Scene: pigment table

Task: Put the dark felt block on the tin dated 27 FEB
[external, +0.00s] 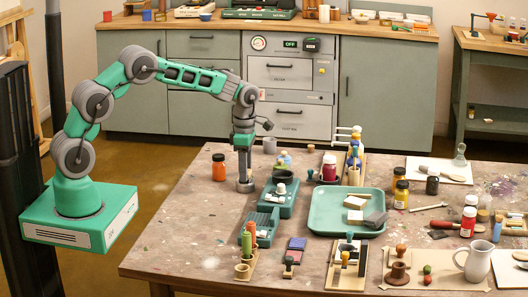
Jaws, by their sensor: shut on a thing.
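My gripper (245,172) points straight down at the left of the table, close to the tabletop. It is shut on a small grey thing (245,187) at its tips; at this size I cannot tell what it is. A dark grey block (376,219), which looks like the dark felt block, lies tilted at the right rim of the green tray (318,222). Pale blocks (355,203) lie on the tray to its left. I cannot read a date on any tin, so I cannot pick out the one dated 27 FEB.
An orange jar (218,167) stands left of my gripper. Green scale-like devices (279,197) stand right of it. Bottles, a white jug (474,261) and stamp racks crowd the right and front. The table's left front area (185,235) is clear.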

